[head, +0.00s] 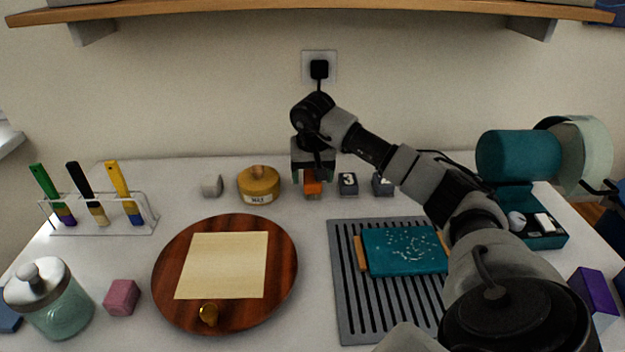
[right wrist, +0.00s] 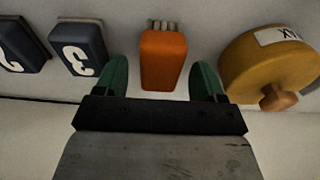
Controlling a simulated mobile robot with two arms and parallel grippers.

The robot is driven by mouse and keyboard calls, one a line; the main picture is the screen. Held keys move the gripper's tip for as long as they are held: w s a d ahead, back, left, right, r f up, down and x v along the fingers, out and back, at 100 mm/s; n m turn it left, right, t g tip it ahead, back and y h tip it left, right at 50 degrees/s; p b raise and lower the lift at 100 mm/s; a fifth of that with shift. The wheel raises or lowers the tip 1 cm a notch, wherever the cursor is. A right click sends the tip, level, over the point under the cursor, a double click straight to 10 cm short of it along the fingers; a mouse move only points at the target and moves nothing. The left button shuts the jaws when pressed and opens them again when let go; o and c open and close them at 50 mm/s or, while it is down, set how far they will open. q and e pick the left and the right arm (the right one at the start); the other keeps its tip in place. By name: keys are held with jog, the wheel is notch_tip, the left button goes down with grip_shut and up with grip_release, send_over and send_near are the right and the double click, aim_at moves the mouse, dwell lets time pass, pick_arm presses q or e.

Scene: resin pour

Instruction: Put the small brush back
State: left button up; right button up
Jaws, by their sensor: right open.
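The small brush looks to be the orange block with pale bristles at one end (right wrist: 163,62) in the right wrist view. In the head view its orange body (head: 313,188) shows at the back of the table, partly hidden by my gripper. My right gripper (head: 313,172) points down over it. In the right wrist view the green fingers of my right gripper (right wrist: 161,82) are open, one on each side of the orange body, with a gap on both sides. My left gripper is in neither view.
A yellow round tin (head: 258,186) stands left of the orange body, and a dark number block (head: 348,184) right of it. A rack (head: 95,228) with three brushes is far left. A round wooden board (head: 168,285) and a slotted grey mat (head: 348,300) lie in front.

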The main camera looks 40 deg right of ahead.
aim_at(313, 181)
notch_tip(313, 181, up, 10)
jog(key=s+a, duration=0.1)
jog(key=shift+s, duration=0.1)
dwell(0.6)
